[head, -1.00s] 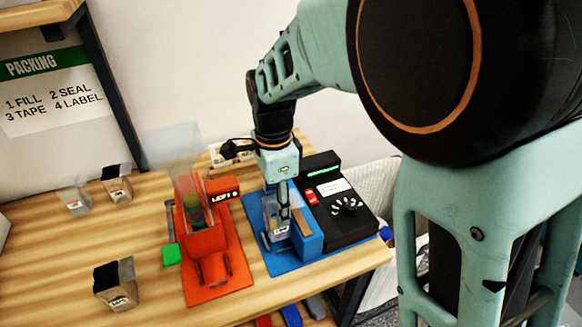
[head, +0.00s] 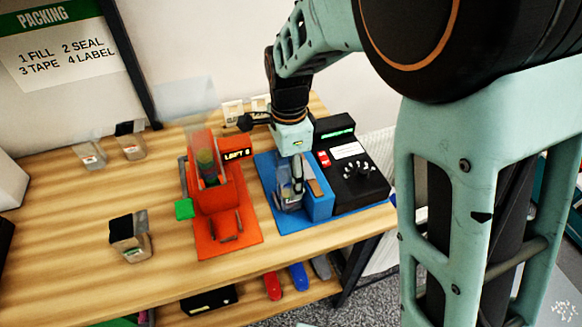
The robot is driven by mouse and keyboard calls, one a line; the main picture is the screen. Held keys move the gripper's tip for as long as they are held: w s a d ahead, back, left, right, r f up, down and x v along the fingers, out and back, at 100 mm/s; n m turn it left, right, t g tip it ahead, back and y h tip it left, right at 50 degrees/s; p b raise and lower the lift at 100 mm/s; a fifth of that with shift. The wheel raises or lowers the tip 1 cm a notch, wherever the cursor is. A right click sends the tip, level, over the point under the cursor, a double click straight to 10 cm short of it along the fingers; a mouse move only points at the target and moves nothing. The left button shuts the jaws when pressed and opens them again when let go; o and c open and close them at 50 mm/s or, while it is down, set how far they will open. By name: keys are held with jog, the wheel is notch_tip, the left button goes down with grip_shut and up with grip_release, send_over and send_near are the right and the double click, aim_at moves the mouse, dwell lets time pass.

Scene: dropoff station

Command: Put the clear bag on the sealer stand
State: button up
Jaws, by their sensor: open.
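The clear bag (head: 284,196) stands upright in the blue sealer stand (head: 319,207), at the right part of the bench. It has a pale label low on its front. My gripper (head: 298,180) points down right at the bag's upper part, with its fingers open. One finger shows in front of the bag. The other finger is hard to make out, and I cannot tell whether the fingers touch the bag. The black sealer unit (head: 352,176) with a green display is on the right of the stand.
An orange dispenser (head: 236,222) with a clear hopper stands left of the sealer. Filled pouches (head: 130,238) stand farther left, with a clear bag (head: 90,153) at the back. Red and blue items (head: 272,286) lie on the lower shelf.

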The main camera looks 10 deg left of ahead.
notch_tip(320, 180, up, 12)
jog(key=shift+r+p, duration=0.2)
jog(key=shift+p, duration=0.2)
dwell(0.3)
